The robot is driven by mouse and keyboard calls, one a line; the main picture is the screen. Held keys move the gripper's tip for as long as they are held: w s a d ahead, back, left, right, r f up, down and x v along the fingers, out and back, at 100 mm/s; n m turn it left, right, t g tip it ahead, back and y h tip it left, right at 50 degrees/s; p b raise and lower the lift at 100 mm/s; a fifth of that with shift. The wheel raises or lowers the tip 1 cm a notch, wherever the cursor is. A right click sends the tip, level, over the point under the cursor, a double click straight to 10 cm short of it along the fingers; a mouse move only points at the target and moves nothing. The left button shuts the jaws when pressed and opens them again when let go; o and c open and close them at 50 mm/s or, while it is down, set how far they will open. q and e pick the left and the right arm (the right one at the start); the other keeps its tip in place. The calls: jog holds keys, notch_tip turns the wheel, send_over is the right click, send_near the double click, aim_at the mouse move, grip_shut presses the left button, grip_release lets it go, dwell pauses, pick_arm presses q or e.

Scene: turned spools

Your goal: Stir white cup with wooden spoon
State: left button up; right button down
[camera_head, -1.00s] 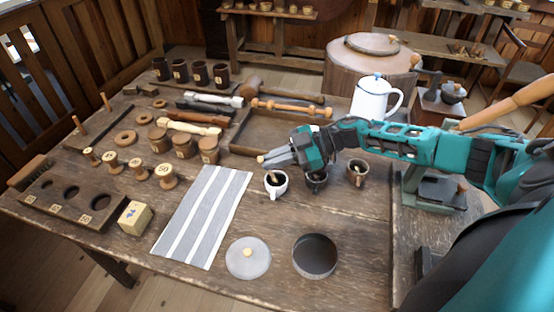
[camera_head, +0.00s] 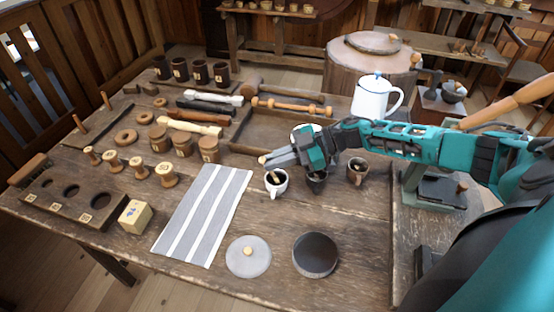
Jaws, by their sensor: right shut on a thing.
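The white cup (camera_head: 276,190) stands upright on the wooden table, with dark contents inside. The wooden spoon (camera_head: 275,178) stands tilted in it; its lower end is hidden in the dark contents. My right gripper (camera_head: 270,159) is just above and behind the cup's rim, shut on the spoon's upper part. A pale wooden tip shows at the end of the fingers. My left gripper is not in view.
A dark cup (camera_head: 316,183) and a brown cup (camera_head: 357,172) stand right of the white cup. A striped cloth (camera_head: 204,215) lies to its left. A grey lid (camera_head: 248,257) and a dark round dish (camera_head: 315,255) lie in front. A white enamel pot (camera_head: 372,98) stands behind my arm.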

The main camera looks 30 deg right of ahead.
dwell(0.3)
jog(key=shift+r, duration=2.1)
jog(key=shift+r, duration=2.5)
jog(key=shift+a, duration=0.1)
